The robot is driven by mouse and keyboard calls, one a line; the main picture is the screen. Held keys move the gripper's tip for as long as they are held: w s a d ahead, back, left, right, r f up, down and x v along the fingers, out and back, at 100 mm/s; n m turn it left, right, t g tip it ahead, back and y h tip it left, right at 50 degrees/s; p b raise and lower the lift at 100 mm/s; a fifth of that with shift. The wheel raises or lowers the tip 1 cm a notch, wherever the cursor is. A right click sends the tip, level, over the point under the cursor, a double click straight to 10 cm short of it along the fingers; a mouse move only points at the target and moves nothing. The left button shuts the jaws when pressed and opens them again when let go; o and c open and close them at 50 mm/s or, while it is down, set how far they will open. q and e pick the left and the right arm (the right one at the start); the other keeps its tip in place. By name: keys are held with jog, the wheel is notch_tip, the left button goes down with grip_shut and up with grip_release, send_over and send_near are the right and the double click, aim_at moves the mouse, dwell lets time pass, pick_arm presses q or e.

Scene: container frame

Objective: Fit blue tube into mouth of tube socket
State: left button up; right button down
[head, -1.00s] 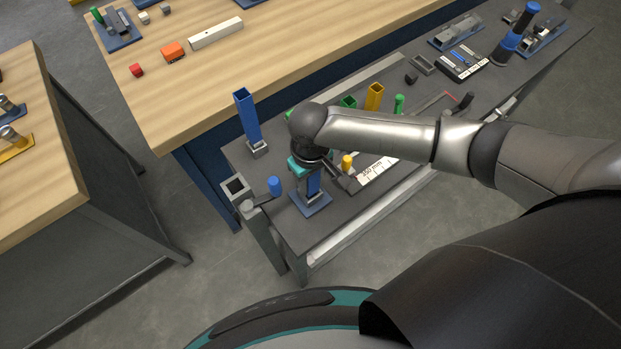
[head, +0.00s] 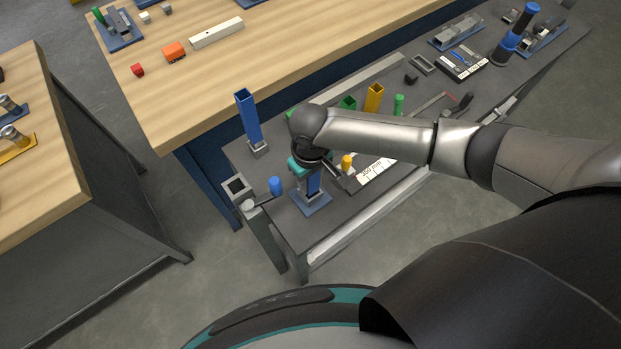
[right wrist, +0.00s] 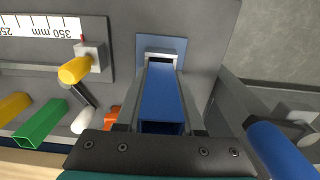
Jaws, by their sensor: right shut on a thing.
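The blue tube (head: 314,184) is a square tube held upright in my right gripper (head: 311,174). In the right wrist view the tube (right wrist: 161,98) lies between the two fingers (right wrist: 160,82), which are shut on it. The grey tube socket (right wrist: 161,56) on its blue base plate (right wrist: 146,42) is at the tube's far end. In the head view the base plate (head: 312,207) is directly below the gripper. The tube's lower end meets the socket mouth; how deep it sits is hidden. My left gripper is not in view.
Another blue square tube (head: 248,118) stands in a grey holder to the left. A blue round knob (head: 275,186) is at the bench's left end. Yellow (head: 373,98) and green (head: 348,103) tubes and a white scale (head: 375,173) are to the right.

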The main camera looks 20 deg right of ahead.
jog(key=shift+f+b, duration=0.4)
jog(key=shift+f, duration=0.35)
jog(key=shift+c, duration=2.2)
grip_release()
notch_tip(320, 180, up, 15)
jog(key=p, duration=0.2)
